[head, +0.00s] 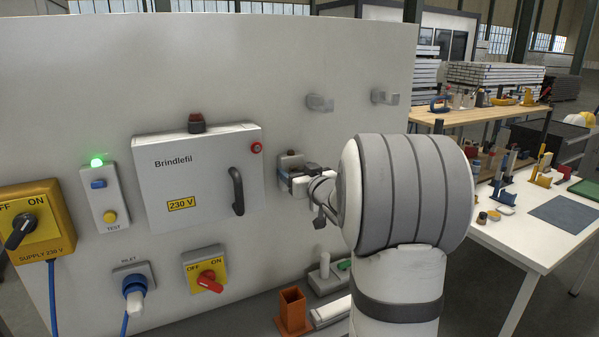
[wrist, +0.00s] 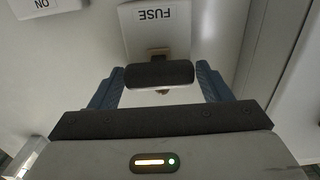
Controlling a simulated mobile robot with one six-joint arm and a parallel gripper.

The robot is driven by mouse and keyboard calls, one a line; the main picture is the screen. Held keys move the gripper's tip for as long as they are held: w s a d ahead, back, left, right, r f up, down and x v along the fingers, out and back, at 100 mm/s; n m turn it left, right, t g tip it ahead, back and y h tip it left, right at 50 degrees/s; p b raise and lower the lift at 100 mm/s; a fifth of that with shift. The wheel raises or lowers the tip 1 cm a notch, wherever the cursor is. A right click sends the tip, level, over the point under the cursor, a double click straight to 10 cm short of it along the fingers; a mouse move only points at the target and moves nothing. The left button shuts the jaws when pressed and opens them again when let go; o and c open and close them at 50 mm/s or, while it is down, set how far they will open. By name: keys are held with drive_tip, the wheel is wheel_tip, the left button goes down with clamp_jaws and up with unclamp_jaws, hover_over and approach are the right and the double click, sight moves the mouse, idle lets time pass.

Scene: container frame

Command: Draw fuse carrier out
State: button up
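The fuse holder, a light grey block marked FUSE, is on the wall panel right of the Brindlefil cabinet; the wrist view shows its face (wrist: 160,22) upside down. The fuse carrier (wrist: 160,75) shows there as a dark, rounded bar in front of the holder, with a brownish piece behind it at the holder's edge. My gripper (wrist: 160,80) has its blue fingers at both ends of this bar, seemingly touching it. In the head view my gripper (head: 299,186) is at the holder (head: 290,160), and my arm hides part of it. How deep the carrier sits is unclear.
The Brindlefil cabinet (head: 200,178) has a dark handle and a red lamp on top. Left are the yellow supply switch (head: 32,222) and the test box (head: 104,198) with a lit green lamp. A red rotary switch (head: 207,272) and an orange open holder (head: 293,311) are below.

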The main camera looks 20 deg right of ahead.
drive_tip(key=c, duration=1.1)
drive_tip(key=s, duration=0.2)
drive_tip(key=shift+s+f+b, duration=0.1)
drive_tip(key=shift+s+b, duration=0.25)
drive_tip(key=shift+s, duration=0.05)
drive_tip(key=shift+c, duration=0.2)
drive_tip(key=o, duration=1.2)
drive_tip(key=shift+s, duration=0.15)
drive_tip(key=shift+o, duration=0.9)
drive_tip(key=s+b, duration=0.1)
drive_tip(key=s, duration=0.6)
drive_tip(key=shift+s+d, duration=0.2)
drive_tip(key=shift+s, duration=0.15)
